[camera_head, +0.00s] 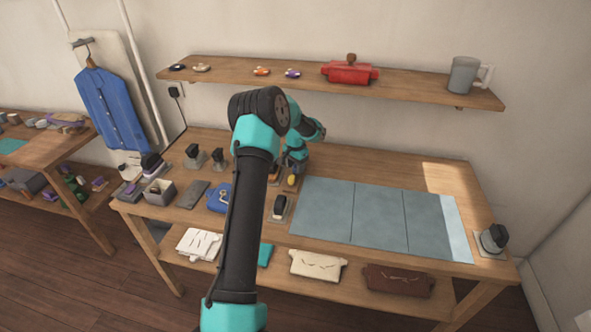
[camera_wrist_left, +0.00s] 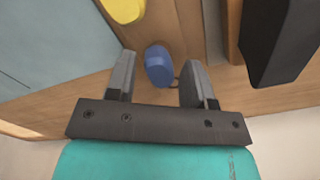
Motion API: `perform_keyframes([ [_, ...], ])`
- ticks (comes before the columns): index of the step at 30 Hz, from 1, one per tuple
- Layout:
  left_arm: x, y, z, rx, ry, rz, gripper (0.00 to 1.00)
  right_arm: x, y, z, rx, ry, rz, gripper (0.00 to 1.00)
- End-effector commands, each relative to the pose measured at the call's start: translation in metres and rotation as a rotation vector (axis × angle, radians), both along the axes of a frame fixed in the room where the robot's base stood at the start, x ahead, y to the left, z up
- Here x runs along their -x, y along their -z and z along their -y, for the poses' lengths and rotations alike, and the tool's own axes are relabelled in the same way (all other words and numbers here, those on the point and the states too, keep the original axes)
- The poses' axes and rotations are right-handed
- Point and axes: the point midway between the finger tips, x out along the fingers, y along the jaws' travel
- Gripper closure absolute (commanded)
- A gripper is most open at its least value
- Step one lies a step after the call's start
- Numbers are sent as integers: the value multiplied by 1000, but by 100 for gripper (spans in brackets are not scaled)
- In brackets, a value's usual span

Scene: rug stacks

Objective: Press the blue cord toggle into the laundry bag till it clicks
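A small blue piece (camera_wrist_left: 158,66), which looks like the cord toggle, lies between the fingertips of my left gripper (camera_wrist_left: 157,62) in the left wrist view. The gripper is open, with a gap on each side of the blue piece. In the head view my left arm bends over the bench and its gripper (camera_head: 291,166) is down near the back, partly hidden by the arm; the toggle cannot be made out there. A blue cloth item with a pale loop (camera_head: 217,197) lies on the bench; I cannot tell if it is the laundry bag. My right gripper is not in view.
A yellow piece (camera_wrist_left: 122,9) lies near the toggle, and a dark block (camera_wrist_left: 278,40) stands to the right. Blue-grey panels (camera_head: 378,216) cover the bench's right half. A grey box (camera_head: 159,192) stands at left. A shelf (camera_head: 410,84) hangs above the bench.

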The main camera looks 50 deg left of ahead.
Motion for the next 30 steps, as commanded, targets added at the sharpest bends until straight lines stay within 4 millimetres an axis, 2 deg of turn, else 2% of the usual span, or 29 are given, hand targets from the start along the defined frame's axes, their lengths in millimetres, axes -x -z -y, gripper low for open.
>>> perform_keyframes([
  [2,0,0,0,0,0,0,60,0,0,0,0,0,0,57],
  [13,0,0,0,0,0,0,95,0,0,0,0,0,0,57],
  [20,0,-5,0,0,0,1,96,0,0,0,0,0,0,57],
  [30,0,-26,0,0,0,2,96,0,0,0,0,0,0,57],
])
